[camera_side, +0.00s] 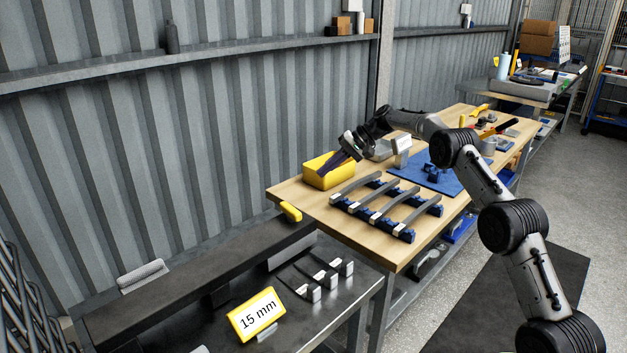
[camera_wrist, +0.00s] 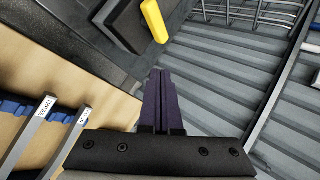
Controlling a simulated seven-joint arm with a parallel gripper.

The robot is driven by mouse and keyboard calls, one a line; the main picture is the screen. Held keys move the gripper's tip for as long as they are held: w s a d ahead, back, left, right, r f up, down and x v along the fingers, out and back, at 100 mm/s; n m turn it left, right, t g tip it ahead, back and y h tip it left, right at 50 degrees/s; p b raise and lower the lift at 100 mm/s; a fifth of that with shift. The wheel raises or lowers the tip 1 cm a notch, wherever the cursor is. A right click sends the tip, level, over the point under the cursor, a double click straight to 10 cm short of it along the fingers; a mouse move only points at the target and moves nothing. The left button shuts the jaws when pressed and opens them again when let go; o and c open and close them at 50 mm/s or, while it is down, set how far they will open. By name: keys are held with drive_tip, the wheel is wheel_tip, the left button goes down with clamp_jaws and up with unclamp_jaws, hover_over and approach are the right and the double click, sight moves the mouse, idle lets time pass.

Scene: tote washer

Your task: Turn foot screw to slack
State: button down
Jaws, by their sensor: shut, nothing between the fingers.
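I cannot make out a foot screw in either view. My gripper (camera_side: 327,170) is in front of or over a yellow block-like box (camera_side: 318,178) at the left end of the wooden table; whether it touches the box is unclear. In the wrist view its dark purple fingers (camera_wrist: 160,75) are together and empty, pointing toward the grey corrugated wall. A small blue fixture (camera_side: 436,172) stands on a blue mat (camera_side: 412,172) to the right of the gripper.
Several grey bars (camera_side: 381,200) lie on blue supports on the wooden table (camera_side: 310,203).

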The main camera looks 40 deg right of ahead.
drive_tip(key=c, duration=1.6)
unclamp_jaws()
drive_tip(key=shift+s+d+r, duration=0.25)
drive_tip(key=shift+r, duration=0.1)
drive_tip(key=c, duration=1.3)
unclamp_jaws()
drive_tip(key=shift+d, duration=0.2)
drive_tip(key=shift+c, duration=0.2)
drive_tip(key=o, duration=0.5)
drive_tip(key=shift+s+d+f+g+h, duration=0.2)
drive_tip(key=shift+s+d+f+h, duration=0.1)
drive_tip(key=shift+d+f+h, duration=0.3)
drive_tip(key=shift+s+d+f+g+h, duration=0.2)
drive_tip(key=shift+s+d+f+h, duration=0.1)
drive_tip(key=shift+d+f+h, duration=0.25)
drive_tip(key=shift+o, duration=1.2)
drive_tip(key=shift+s+a+f+n+g+h, duration=0.15)
drive_tip(key=shift+a+f+n+g+h, duration=0.15)
drive_tip(key=shift+a+n+h, duration=0.3)
drive_tip(key=shift+s+a+f+n+g+h, duration=0.15)
drive_tip(key=shift+a+n+g+h, duration=0.3)
drive_tip(key=shift+a+h, duration=0.2)
drive_tip(key=n+h, duration=0.3)
drive_tip(key=n, duration=0.2)
approach(291, 207)
drive_tip(key=x, duration=1)
drive_tip(key=shift+f, duration=0.15)
clamp_jaws()
